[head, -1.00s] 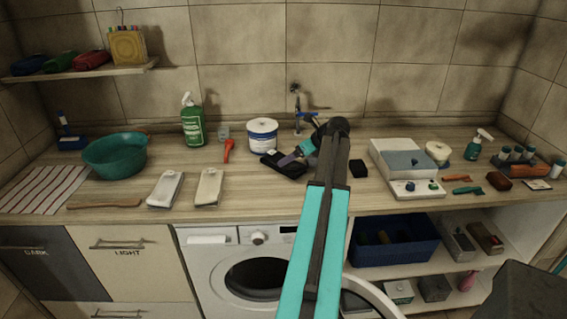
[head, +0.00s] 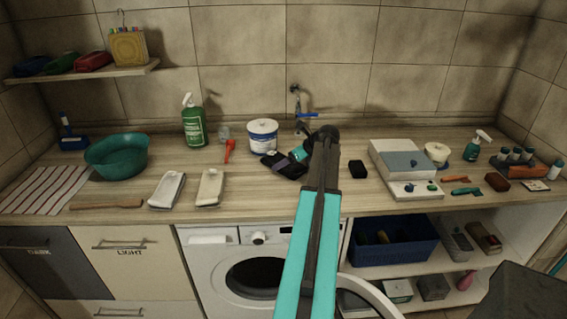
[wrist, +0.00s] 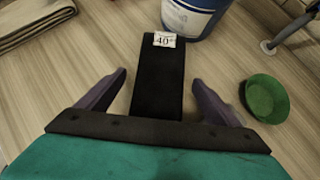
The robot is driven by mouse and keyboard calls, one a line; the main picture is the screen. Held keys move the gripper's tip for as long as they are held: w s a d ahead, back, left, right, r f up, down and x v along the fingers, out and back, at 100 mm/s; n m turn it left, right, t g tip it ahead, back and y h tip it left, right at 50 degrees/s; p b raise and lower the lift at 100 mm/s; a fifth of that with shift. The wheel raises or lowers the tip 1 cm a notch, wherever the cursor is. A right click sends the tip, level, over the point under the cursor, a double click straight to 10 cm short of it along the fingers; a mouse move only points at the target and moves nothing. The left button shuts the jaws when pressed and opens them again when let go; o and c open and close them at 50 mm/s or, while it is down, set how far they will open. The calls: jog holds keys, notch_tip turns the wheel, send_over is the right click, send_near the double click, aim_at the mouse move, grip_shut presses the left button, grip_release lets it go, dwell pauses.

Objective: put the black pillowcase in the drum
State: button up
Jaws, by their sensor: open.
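The black pillowcase lies folded on the counter as a narrow dark strip with a white "40" tag (wrist: 158,85). In the wrist view my open gripper (wrist: 159,78) has one finger on each side of it, with gaps between fingers and cloth. In the head view my gripper (head: 290,165) is low over the counter near the white-and-blue tub and hides much of the pillowcase. The drum (head: 256,278) is the dark round opening in the white washing machine under the counter. Its door (head: 372,291) stands open to the right, partly behind my arm.
The tub (head: 263,137) stands just beyond the pillowcase; its blue side shows in the wrist view (wrist: 193,18). A small green dish (wrist: 265,99) sits to the right there. Two folded pale cloths (head: 167,190) (head: 210,187) lie left. A small black block (head: 357,169) lies right.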

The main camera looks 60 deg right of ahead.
jog(key=shift+w+d+f, duration=0.1)
jog(key=shift+w+f, duration=0.4)
jog(key=shift+c, duration=0.2)
jog(key=c, duration=1.4)
jog(key=shift+r, duration=0.15)
jog(key=shift+r+b, duration=0.65)
jog(key=shift+r, duration=0.9)
jog(key=s+a+b, duration=0.1)
jog(key=s+a, duration=0.1)
jog(key=a, duration=0.1)
jog(key=s+a+r+b, duration=0.1)
jog(key=s+a, duration=0.1)
jog(key=a, duration=0.2)
jog(key=s+a+b, duration=0.1)
jog(key=s+a, duration=0.2)
jog(key=a, duration=0.1)
jog(key=shift+a+r, duration=0.15)
jog(key=shift+a, duration=0.1)
jog(key=shift+s+a+r, duration=0.1)
jog(key=shift+s+a, duration=0.25)
jog(key=shift+a, duration=0.2)
jog(key=shift+s+a+r, duration=0.1)
jog(key=shift+s+a, duration=0.25)
jog(key=shift+a, duration=0.2)
